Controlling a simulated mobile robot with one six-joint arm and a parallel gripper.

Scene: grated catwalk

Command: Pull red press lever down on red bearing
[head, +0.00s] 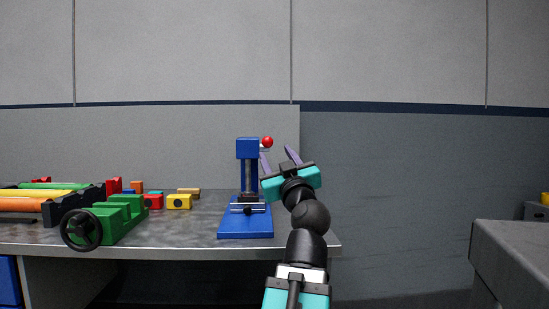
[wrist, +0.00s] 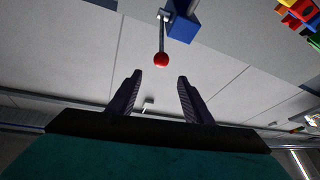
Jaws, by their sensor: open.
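A blue press (head: 247,150) stands on the right part of the table. Its lever ends in a red ball (head: 267,142), raised near the top of the press, at the right side. My gripper (head: 278,157) is open and empty, just below and right of the ball. In the wrist view the red ball (wrist: 162,60) and its thin rod lie just beyond the gap between my fingers (wrist: 159,79), apart from both. A red block with a dark hole (head: 153,202), perhaps a bearing, sits left of the press. I cannot make out a red bearing under the ram.
A green vise (head: 122,218) with a black handwheel stands left of the press, near a yellow block (head: 179,202). Coloured rollers (head: 38,195) lie at the far left. A grey counter (head: 515,245) stands at right. The space between is free.

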